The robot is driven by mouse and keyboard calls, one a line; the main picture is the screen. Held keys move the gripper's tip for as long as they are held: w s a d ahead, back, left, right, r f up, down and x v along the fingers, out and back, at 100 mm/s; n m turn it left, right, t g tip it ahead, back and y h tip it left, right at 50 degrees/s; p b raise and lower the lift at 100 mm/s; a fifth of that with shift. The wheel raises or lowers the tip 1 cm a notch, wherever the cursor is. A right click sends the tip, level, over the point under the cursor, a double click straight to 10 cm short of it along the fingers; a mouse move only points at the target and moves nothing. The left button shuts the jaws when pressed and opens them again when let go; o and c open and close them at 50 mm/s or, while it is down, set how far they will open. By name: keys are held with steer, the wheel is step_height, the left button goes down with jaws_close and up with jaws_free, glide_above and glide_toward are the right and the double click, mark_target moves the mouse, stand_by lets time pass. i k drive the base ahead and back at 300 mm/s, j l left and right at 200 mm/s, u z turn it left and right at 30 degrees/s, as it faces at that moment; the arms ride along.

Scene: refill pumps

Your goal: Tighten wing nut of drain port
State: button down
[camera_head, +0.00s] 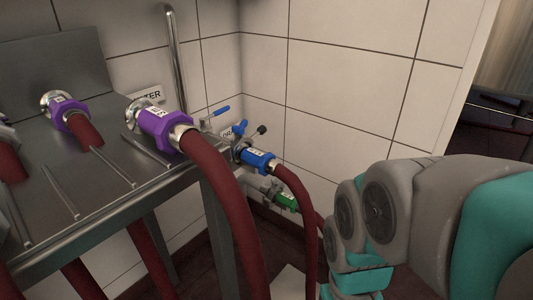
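How tight the wing part is, I cannot tell. Below it, a blue hose coupling (258,158) joins a dark red hose. My grey and teal arm fills the lower right, apart from the fitting in the picture. My gripper is not in view.
A blue-handled valve lever (220,111) is left of the wing part. A green coupling (286,200) is below. Purple couplings (165,130) with red hoses (239,225) sit on a steel drain table (115,210). The tiled wall (335,80) is bare above the right side.

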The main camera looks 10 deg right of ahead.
mark_target(275, 181)
steer(key=i+l, duration=0.2)
steer(key=l, duration=0.2)
steer(key=i+l, duration=0.15)
steer(key=l, duration=0.25)
steer(key=i+l+z, duration=0.1)
steer(key=l, duration=0.3)
steer(key=i, duration=0.05)
